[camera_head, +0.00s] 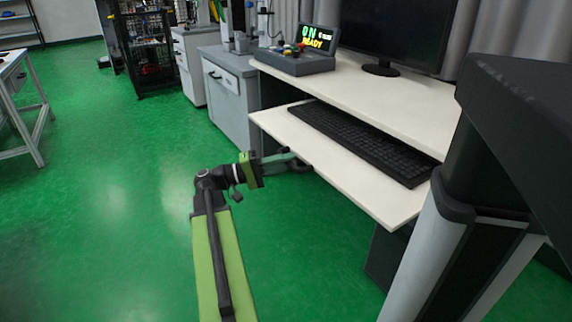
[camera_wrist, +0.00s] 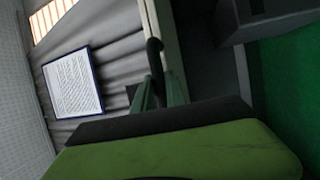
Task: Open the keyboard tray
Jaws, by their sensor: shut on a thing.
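The keyboard tray (camera_head: 335,163) is a pale board that stands well out from under the desktop. A black keyboard (camera_head: 362,140) lies on it. A dark handle (camera_head: 302,168) is at the tray's front edge, and it also shows in the wrist view (camera_wrist: 154,56) as a black bar between the fingers. My gripper (camera_head: 292,160) reaches the handle from the left, with its greenish fingers shut on it. In the wrist view my gripper (camera_wrist: 160,92) shows both fingers around the handle. The fingers hide part of the handle.
The desk (camera_head: 385,98) carries a monitor (camera_head: 395,30) and a control box with a lit screen (camera_head: 300,55). A grey cabinet (camera_head: 228,100) stands left of the tray. A dark and grey structure (camera_head: 450,230) fills the right side.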

